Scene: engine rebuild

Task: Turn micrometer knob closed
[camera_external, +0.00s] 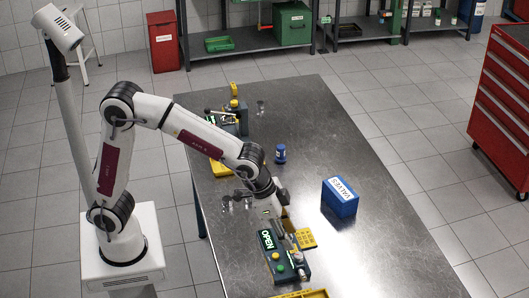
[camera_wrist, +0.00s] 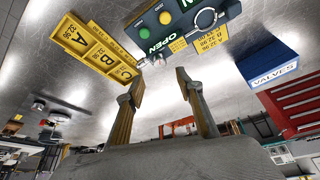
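A dark green gauge box (camera_external: 288,272) lies on the metal table, with a lit OPEN display (camera_external: 267,240). The box also shows upside down at the top of the wrist view (camera_wrist: 148,42), with a green and a yellow button. The micrometer knob (camera_wrist: 206,18) is a round dark and silver part on the box, beside the display. In the external view the silver micrometer sits on the right side of the box. My gripper (camera_wrist: 160,82) has its two fingers spread, with nothing between them. It hangs near the display end of the box, apart from the knob.
A yellow rack marked A, B and C (camera_wrist: 95,47) lies beside the box. A blue VALVES bin (camera_external: 340,198) stands to the right on the metal table (camera_external: 390,235). A small blue cylinder (camera_external: 280,153) stands farther back. The table's right side is clear.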

